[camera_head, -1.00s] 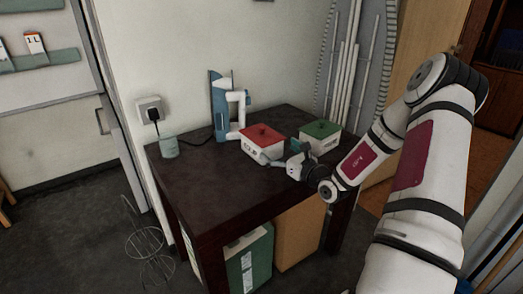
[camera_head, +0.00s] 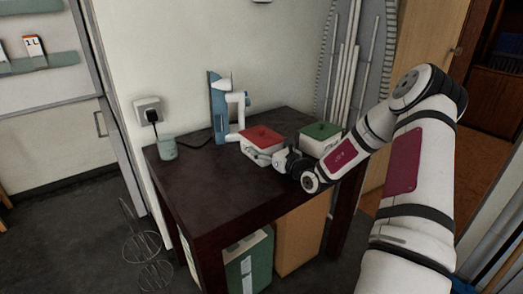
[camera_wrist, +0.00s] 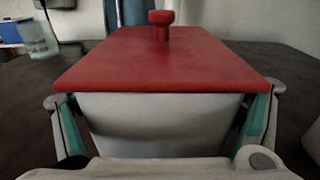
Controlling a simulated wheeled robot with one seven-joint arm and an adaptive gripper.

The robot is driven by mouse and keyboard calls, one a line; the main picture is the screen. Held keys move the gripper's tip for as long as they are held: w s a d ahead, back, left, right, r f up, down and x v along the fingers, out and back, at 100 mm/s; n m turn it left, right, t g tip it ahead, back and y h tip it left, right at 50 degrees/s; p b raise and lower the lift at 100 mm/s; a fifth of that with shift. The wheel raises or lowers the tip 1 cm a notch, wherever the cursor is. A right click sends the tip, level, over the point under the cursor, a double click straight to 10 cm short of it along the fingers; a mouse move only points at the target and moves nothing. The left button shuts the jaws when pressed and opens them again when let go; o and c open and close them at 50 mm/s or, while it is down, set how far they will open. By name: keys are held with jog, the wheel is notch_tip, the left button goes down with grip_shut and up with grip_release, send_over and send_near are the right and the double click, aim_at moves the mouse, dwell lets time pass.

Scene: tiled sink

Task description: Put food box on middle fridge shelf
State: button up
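A white food box with a red lid and red knob (camera_head: 262,138) stands on the dark table. My gripper (camera_head: 267,157) is at its near side, low on the box. In the wrist view the red-lidded box (camera_wrist: 160,120) fills the middle, between my two fingers with teal pads. The gripper (camera_wrist: 165,98) is open, with one finger on each side of the box; narrow gaps show beside the tapering walls. A second white box with a green lid (camera_head: 320,138) stands just to the right, close to my wrist. Teal shelves with a carton (camera_head: 35,48) at the far left may belong to the fridge.
A blue and white appliance (camera_head: 222,105) stands behind the red-lidded box, and a pale green cup (camera_head: 167,147) is at the table's left corner. The front left of the table (camera_head: 200,190) is clear. A wire stand (camera_head: 145,245) is on the floor.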

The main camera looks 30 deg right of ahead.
jog(key=c, duration=1.2)
jog(key=shift+r, duration=0.1)
jog(key=shift+c, duration=0.2)
